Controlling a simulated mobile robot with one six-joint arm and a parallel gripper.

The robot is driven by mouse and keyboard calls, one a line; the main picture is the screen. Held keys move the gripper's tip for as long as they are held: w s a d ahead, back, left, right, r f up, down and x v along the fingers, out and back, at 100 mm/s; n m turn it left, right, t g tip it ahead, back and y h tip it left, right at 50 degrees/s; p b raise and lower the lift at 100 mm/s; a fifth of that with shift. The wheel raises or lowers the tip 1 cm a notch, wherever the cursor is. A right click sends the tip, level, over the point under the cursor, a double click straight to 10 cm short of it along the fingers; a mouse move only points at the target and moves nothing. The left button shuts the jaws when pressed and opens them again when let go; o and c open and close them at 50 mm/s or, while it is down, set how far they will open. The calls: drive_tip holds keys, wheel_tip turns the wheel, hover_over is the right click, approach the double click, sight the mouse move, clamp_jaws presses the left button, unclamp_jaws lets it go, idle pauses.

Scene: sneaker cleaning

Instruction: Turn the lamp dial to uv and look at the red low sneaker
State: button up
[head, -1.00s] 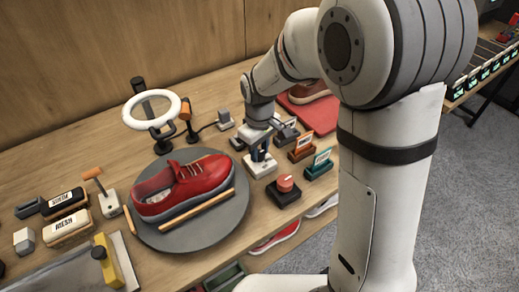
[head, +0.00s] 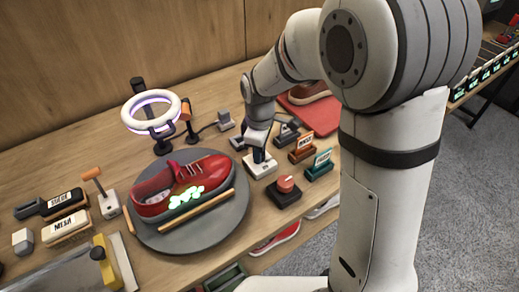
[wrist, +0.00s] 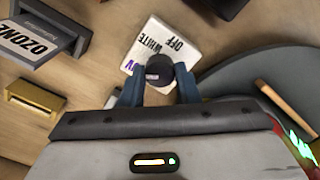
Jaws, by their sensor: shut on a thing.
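The red low sneaker (head: 207,173) lies on a round grey turntable (head: 215,233). Bright green-white patches glow on its side. The ring lamp (head: 151,122) behind it has a violet glow along its underside. The dark lamp dial (wrist: 160,68) sits on a white plate (wrist: 176,36) marked OFF, WHITE and, in purple, a partly covered UV. My gripper (wrist: 158,82) points down and is shut around the dial, one blue finger on each side. In the head view my gripper (head: 259,155) hides most of the dial; the white base (head: 262,169) shows below it.
A black box with a red knob (head: 285,184) stands close in front of the dial. Orange and teal card holders (head: 319,166) are to the right. A wooden stick lies before the sneaker.

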drive_tip(key=o, duration=1)
wheel_tip(320, 180, up, 8)
drive_tip(key=shift+f, duration=0.1)
idle(0.4)
drive_tip(key=s+d+r+m+t, duration=0.1)
drive_tip(key=s+d+m, duration=0.4)
drive_tip(key=s+d+r+m, duration=0.1)
drive_tip(key=s+d+m, duration=0.4)
drive_tip(key=d, duration=0.1)
drive_tip(key=s+d+r+m+t, duration=0.1)
drive_tip(key=s+d+m, duration=0.4)
drive_tip(key=s, duration=0.1)
drive_tip(key=shift+d+r+t, duration=0.15)
drive_tip(key=shift+t, duration=0.15)
